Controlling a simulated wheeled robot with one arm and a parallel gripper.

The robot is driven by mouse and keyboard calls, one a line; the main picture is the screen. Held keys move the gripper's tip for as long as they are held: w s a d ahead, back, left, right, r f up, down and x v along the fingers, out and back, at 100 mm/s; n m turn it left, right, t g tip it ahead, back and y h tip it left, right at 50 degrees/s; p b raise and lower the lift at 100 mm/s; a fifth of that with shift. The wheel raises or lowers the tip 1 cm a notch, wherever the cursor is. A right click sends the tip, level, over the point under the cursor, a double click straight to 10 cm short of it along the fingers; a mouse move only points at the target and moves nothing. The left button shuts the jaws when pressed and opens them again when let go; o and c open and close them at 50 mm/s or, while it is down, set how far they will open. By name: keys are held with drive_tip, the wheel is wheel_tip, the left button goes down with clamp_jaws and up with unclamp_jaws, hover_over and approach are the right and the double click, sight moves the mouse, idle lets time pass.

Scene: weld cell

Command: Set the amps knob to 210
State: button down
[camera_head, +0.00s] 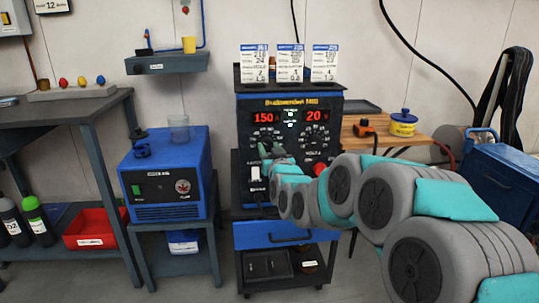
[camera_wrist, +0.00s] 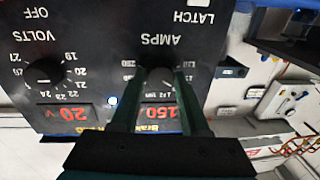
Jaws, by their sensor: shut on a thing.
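The welder's black front panel (camera_head: 290,128) reads 150 A in red on its left display (camera_head: 264,118) and 20 V on its right display. In the wrist view the panel is upside down, and the amps knob (camera_wrist: 160,76) sits between my fingertips under the AMPS label (camera_wrist: 161,40). My gripper (camera_wrist: 161,84) is shut on the amps knob, one finger on each side. The fingers and knob hide part of the dial numbers, so I cannot read the pointer.
The volts knob (camera_wrist: 43,76) is beside the amps knob. Cards (camera_head: 289,63) stand on top of the welder. A blue machine (camera_head: 168,172) stands on a stand to the left.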

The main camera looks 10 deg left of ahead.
drive_tip(key=m+b, duration=0.1)
drive_tip(key=m, duration=0.2)
drive_tip(key=m+b, duration=0.2)
drive_tip(key=shift+a+f+m+t+b, duration=0.2)
drive_tip(key=shift+m+t+b, duration=0.1)
drive_tip(key=shift+m, duration=0.1)
drive_tip(key=m+h+b, duration=0.1)
drive_tip(key=m+b, duration=0.1)
drive_tip(key=m, duration=0.4)
drive_tip(key=shift+s+a, duration=0.1)
drive_tip(key=m+b, duration=0.1)
drive_tip(key=m, duration=0.1)
drive_tip(key=m+b, duration=0.1)
drive_tip(key=m, duration=0.2)
drive_tip(key=shift+r+t+h, duration=0.1)
drive_tip(key=shift+t+h, duration=0.2)
drive_tip(key=shift+t, duration=0.1)
drive_tip(key=m, duration=0.3)
drive_tip(key=shift+h+b, duration=0.3)
drive_tip(key=shift+b, duration=0.05)
drive_tip(key=shift+m, duration=1)
drive_tip(key=shift+r, duration=0.1)
drive_tip(key=shift+c, duration=2.1)
unclamp_jaws()
